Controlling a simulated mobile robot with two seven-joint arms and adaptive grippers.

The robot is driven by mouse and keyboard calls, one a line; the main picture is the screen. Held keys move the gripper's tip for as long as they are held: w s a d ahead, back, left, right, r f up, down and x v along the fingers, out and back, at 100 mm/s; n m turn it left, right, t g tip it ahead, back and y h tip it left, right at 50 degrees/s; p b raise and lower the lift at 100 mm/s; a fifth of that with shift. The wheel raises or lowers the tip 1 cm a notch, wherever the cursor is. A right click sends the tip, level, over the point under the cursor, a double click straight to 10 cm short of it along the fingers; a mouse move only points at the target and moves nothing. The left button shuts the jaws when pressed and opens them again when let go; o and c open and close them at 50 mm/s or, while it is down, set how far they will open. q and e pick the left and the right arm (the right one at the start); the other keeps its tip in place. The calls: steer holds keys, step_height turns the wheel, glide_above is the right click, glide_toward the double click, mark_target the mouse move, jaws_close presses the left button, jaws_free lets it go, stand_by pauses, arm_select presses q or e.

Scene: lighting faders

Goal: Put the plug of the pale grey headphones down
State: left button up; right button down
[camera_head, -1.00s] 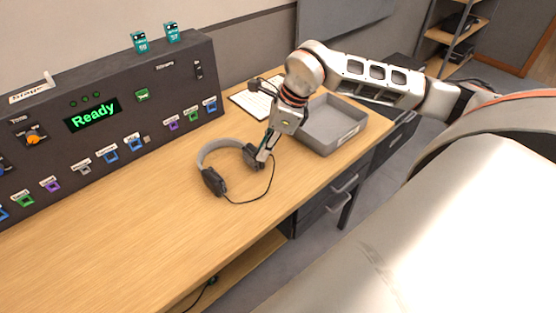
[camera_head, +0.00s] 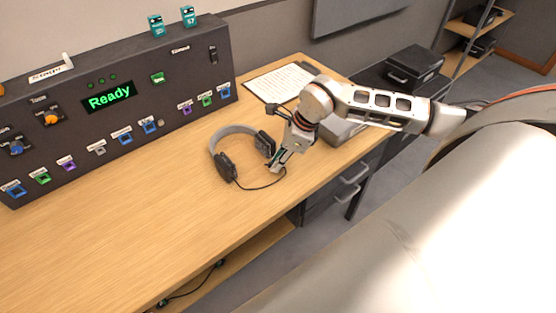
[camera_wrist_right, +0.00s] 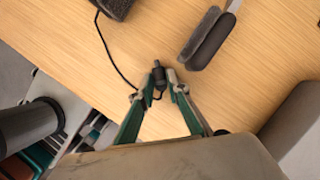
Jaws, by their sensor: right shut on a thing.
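The pale grey headphones (camera_head: 226,167) lie on the wooden desk, with a light grey band and dark ear cups. A thin dark cable runs from the left cup toward my right gripper (camera_head: 274,168). This gripper points down near the desk's front edge, just in front of the right cup. In the right wrist view my gripper (camera_wrist_right: 161,88) is shut on the small dark plug (camera_wrist_right: 158,74), which sits between the fingertips. One ear cup (camera_wrist_right: 208,40) lies just beyond it. I cannot tell whether the plug touches the desk. My left gripper is not in view.
A dark fader console (camera_head: 110,105) with a green "Ready" display stands along the back. A paper sheet (camera_head: 280,82) lies behind my right arm. A grey tray (camera_head: 345,128) is partly hidden by that arm. The desk left of the headphones is clear.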

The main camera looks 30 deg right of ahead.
steer(key=shift+f, duration=0.1)
steer(key=shift+f, duration=0.25)
steer(key=c, duration=1.9)
jaws_free()
steer(key=shift+r, duration=0.5)
steer(key=b+v, duration=0.1)
steer(key=v, duration=1)
steer(key=shift+s+d+r, duration=0.1)
steer(key=shift+d+r, duration=0.05)
steer(key=shift+r, duration=0.2)
